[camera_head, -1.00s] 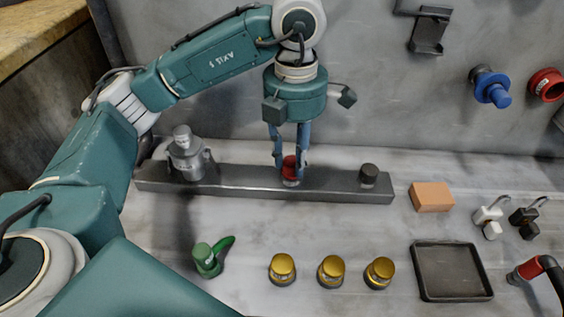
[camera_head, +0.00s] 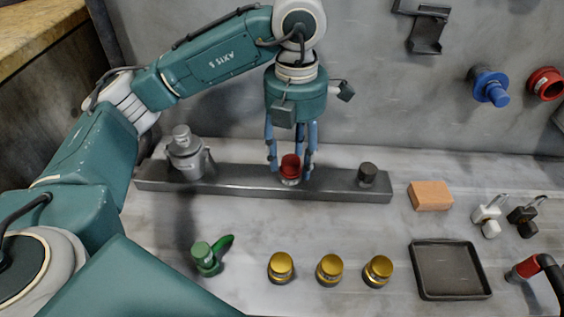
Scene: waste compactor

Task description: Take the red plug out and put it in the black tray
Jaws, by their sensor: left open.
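The red plug (camera_head: 290,167) stands upright in the middle of a dark grey bar (camera_head: 240,184) on the table. My left gripper (camera_head: 290,166) points down over it with its blue fingers open, one on each side of the plug. The fingers look apart from the plug. The black tray (camera_head: 450,270) lies empty on the table at the lower right. My right gripper is not in view.
The bar also holds a grey metal fitting (camera_head: 187,153) and a dark knob (camera_head: 367,174). Several items stand in front: a green valve (camera_head: 207,258) and gold-capped pieces (camera_head: 330,268). An orange block (camera_head: 431,195) and small padlocks (camera_head: 488,216) are behind the tray. A red-ended hose (camera_head: 526,268) lies right of it.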

